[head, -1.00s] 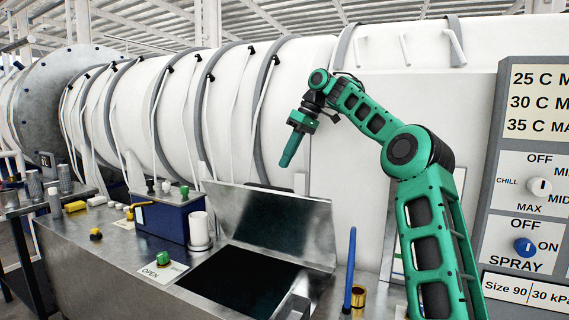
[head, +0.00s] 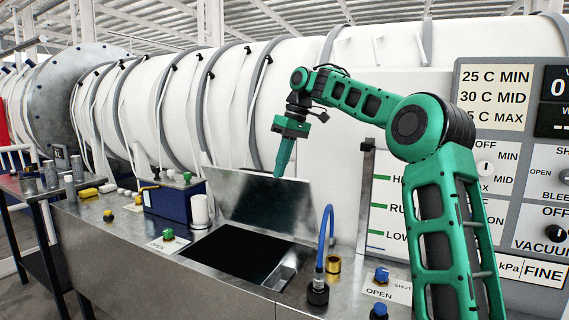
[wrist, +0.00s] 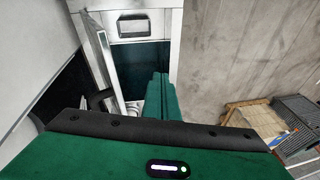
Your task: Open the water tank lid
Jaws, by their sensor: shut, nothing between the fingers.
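The water tank lid (head: 258,202) is a flat metal plate. It stands raised and tilted back at the rear edge of a dark square tank opening (head: 235,254) in the metal bench. In the wrist view the lid (wrist: 104,62) shows nearly edge-on beside the dark opening (wrist: 140,62). My green gripper (head: 281,172) points down, shut and empty, with its tips by the lid's upper edge in the head view. I cannot tell whether they touch it. The shut fingers also show in the wrist view (wrist: 160,88).
A blue hose (head: 326,238) and a brass fitting (head: 333,264) stand right of the opening. A blue box (head: 170,202) and a white cylinder (head: 200,212) stand to its left. A large white vessel and a control panel (head: 495,150) rise behind and to the right.

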